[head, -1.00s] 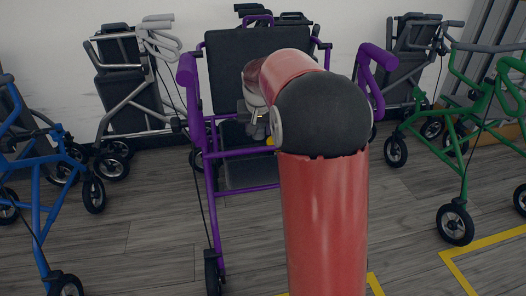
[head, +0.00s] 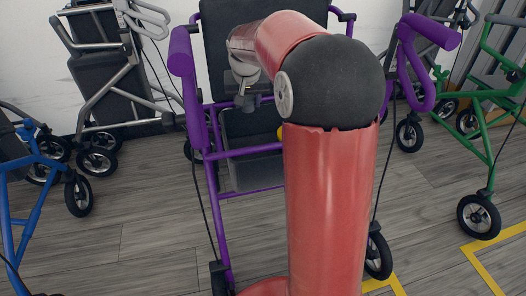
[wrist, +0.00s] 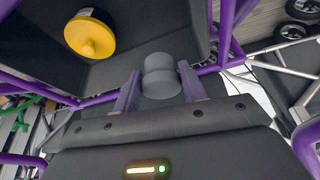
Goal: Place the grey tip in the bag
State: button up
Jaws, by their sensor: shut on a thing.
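In the wrist view my gripper (wrist: 160,88) is shut on the grey tip (wrist: 161,72), a short grey cylinder between its two fingers. In the head view my gripper (head: 248,104) points down, in front of the purple rollator's backrest and above the black bag (head: 240,172); the tip is too small to make out there. In the wrist view the bag's dark inside (wrist: 45,65) fills the upper left, and the tip shows against its lower right part. How high the tip is above the bag I cannot tell.
The purple rollator frame (head: 222,215) surrounds the bag, with handles on both sides of my arm. Blue (head: 38,165), grey (head: 105,75) and green (head: 470,130) rollators stand around. Some floor is clear on the left.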

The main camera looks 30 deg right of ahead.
notch_tip(320, 180, down, 17)
jog(key=b, duration=0.3)
jog(key=shift+f, duration=0.15)
jog(key=shift+f, duration=0.15)
jog(key=o, duration=0.9)
jog(key=shift+o, duration=0.2)
